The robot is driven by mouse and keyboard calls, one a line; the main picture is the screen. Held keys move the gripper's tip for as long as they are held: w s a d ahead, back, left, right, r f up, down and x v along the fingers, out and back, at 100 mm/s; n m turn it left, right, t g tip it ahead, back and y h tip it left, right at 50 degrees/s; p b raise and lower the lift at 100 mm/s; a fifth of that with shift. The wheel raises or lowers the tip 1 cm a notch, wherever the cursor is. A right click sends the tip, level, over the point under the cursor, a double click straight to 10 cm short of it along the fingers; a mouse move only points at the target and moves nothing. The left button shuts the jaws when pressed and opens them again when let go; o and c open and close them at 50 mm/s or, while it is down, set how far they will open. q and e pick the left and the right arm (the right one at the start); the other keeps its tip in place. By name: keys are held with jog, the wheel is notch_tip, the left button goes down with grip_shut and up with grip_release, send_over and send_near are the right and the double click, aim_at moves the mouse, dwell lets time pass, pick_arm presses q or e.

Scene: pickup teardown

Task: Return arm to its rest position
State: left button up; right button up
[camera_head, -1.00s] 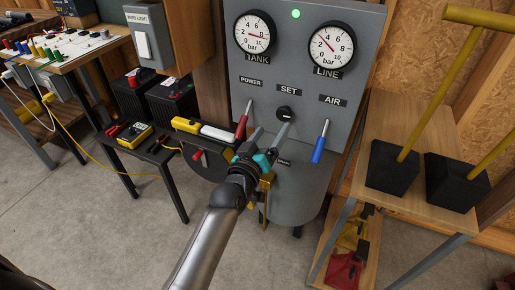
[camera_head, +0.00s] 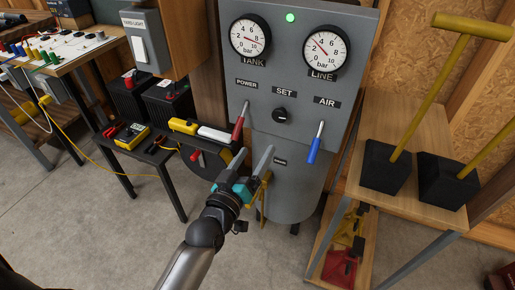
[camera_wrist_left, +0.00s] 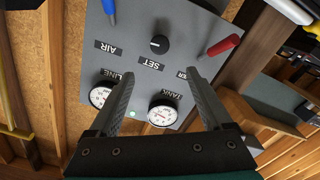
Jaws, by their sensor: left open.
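My left gripper (camera_head: 251,160) is open and empty in the head view, below the grey compressor panel (camera_head: 330,100) and apart from it. In the left wrist view the two fingers of my left gripper (camera_wrist_left: 160,100) stand wide apart, with the panel between and beyond them. The black SET knob (camera_head: 282,115) is on the panel, up and right of the fingertips; it also shows in the wrist view (camera_wrist_left: 159,44). The red POWER lever (camera_head: 240,121) and the blue AIR lever (camera_head: 315,143) flank the knob. My right gripper is not in view.
A TANK gauge (camera_head: 249,38), a LINE gauge (camera_head: 326,48) and a green lamp (camera_head: 290,17) are on the panel. A wooden bench (camera_head: 425,116) with two black blocks stands right. A small dark table with a yellow multimeter (camera_head: 132,136) stands left. Concrete floor is clear in front.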

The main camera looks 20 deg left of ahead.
pick_arm(q)
jog(key=s+d+f+m+g+p, duration=0.15)
jog(key=s+f+g+p, duration=0.35)
jog(key=f, duration=0.6)
jog(key=s+d+f+m+g+p, duration=0.1)
jog(key=s+f+m+g+p, duration=0.2)
jog(key=s+f, duration=0.5)
jog(key=s+a+f+m+g+p, duration=0.1)
jog(key=s+f+g+p, duration=0.3)
jog(key=s, duration=0.9)
jog(key=s+a+f+m+g+p, duration=0.2)
jog(key=s+f+g, duration=0.3)
jog(key=s, duration=0.9)
notch_tip(320, 180, down, 2)
jog(key=shift+a+f+y+p, duration=0.1)
jog(key=shift+a+y+p, duration=0.25)
jog(key=shift+p, duration=0.55)
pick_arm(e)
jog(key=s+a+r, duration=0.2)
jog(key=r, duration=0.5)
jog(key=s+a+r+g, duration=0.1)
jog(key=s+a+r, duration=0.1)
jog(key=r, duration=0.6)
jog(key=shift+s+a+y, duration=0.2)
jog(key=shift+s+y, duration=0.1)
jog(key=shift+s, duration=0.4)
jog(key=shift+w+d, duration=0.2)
